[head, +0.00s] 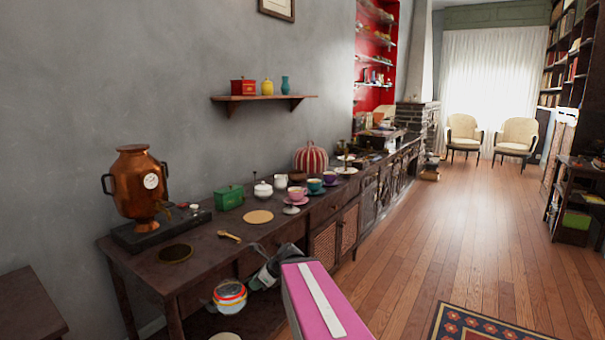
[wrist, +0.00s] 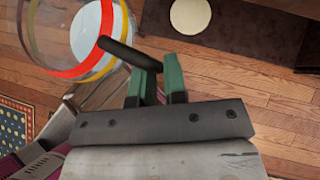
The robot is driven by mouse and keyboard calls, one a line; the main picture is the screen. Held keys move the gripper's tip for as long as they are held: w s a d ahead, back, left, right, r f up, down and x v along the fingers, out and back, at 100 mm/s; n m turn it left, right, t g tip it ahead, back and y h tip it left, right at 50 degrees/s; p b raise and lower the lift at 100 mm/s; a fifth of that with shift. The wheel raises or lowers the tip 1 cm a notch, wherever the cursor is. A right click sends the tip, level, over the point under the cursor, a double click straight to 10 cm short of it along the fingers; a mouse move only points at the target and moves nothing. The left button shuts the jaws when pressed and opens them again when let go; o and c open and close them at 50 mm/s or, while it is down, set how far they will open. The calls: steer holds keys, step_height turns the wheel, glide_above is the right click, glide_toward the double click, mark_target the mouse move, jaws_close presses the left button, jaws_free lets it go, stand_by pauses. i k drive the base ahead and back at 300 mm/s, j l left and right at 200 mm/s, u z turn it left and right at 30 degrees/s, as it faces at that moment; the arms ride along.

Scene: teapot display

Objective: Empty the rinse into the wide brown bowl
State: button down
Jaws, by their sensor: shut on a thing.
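My gripper (head: 262,276) is low in front of the dark counter, below its top. In the wrist view, its green fingers (wrist: 156,82) are shut on the dark handle (wrist: 128,54) of a clear round vessel with red and yellow bands (wrist: 78,68). The banded vessel also shows in the head view (head: 230,291), apart from the counter. Its contents cannot be made out. A dark round piece with a lighter rim (head: 175,254) lies near the counter's front left; I cannot tell whether it is the wide brown bowl.
The dark counter (head: 225,250) carries a copper samovar (head: 140,187), a green box (head: 229,197), a round tan mat (head: 258,217), a brass scoop (head: 229,236) and several cups. A pale disc (wrist: 190,14) lies below the vessel's level. The wooden floor (head: 430,260) to the right is free.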

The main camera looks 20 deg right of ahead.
mark_target(296, 176)
steer(key=i+l, duration=0.15)
steer(key=l, duration=0.35)
steer(key=i+l, duration=0.2)
steer(key=l, duration=0.3)
steer(key=i+l, duration=0.15)
steer(key=l, duration=0.3)
steer(key=i+l, duration=0.15)
steer(key=l, duration=0.35)
steer(key=i+l, duration=0.15)
steer(key=l, duration=0.35)
steer(key=i+l, duration=0.2)
steer(key=l, duration=0.3)
steer(key=i+l, duration=0.15)
steer(key=l, duration=0.3)
steer(key=i+l, duration=0.15)
steer(key=l, duration=0.35)
steer(key=l+u, duration=0.2)
steer(key=u, duration=0.2)
steer(key=i+l+u, duration=0.1)
steer(key=l+u, duration=0.15)
steer(key=u, duration=0.95)
